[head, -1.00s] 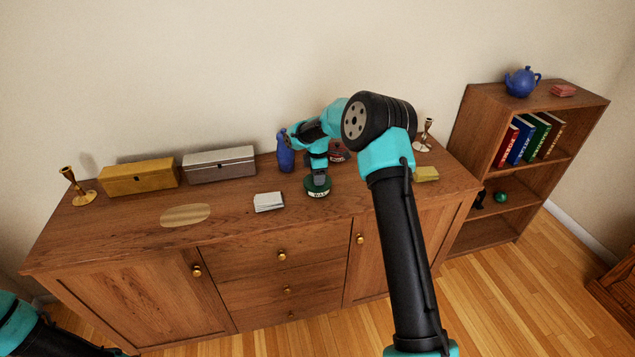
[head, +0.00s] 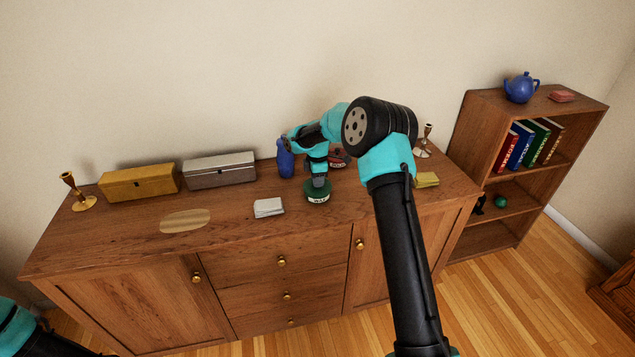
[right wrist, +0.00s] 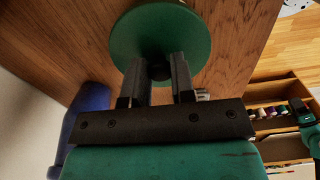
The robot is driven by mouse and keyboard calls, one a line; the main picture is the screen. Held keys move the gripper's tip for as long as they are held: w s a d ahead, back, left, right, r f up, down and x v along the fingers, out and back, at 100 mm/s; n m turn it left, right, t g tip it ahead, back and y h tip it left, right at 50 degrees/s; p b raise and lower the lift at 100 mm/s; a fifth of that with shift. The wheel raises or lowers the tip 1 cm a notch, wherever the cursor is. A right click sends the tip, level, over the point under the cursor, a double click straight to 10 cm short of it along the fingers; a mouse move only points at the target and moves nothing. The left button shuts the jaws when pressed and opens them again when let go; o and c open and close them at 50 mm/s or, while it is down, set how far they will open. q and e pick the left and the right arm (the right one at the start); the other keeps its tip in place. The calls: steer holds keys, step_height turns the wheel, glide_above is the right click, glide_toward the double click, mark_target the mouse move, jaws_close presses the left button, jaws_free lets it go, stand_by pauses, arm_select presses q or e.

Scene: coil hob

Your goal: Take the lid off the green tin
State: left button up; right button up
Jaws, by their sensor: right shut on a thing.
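The green tin (head: 317,196) is a small round tin with a pale label, upright on the wooden sideboard, near the middle. My right gripper (head: 318,182) points down onto its top. In the right wrist view, the round green lid (right wrist: 130,42) faces the camera, with a dark knob at its centre. The fingers of my right gripper (right wrist: 158,73) are shut on this knob. I cannot see any gap between lid and tin. My left gripper is out of view; only part of my left arm shows at the lower left.
A blue bottle (head: 285,160) stands just left of my right gripper, and a dark red tin (head: 339,158) is behind it. A white pad (head: 268,207) lies to the left. Silver (head: 220,170) and yellow (head: 139,182) boxes stand at the back. The front of the sideboard top is clear.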

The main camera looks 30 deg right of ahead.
step_height(320, 180, up, 3)
steer(key=s+a+r, duration=0.1)
steer(key=s+a, duration=0.7)
steer(key=s, duration=0.5)
steer(key=shift+s+a+r, duration=0.15)
steer(key=shift+s+a, duration=0.05)
steer(key=shift+s, duration=0.1)
steer(key=shift+d, duration=0.15)
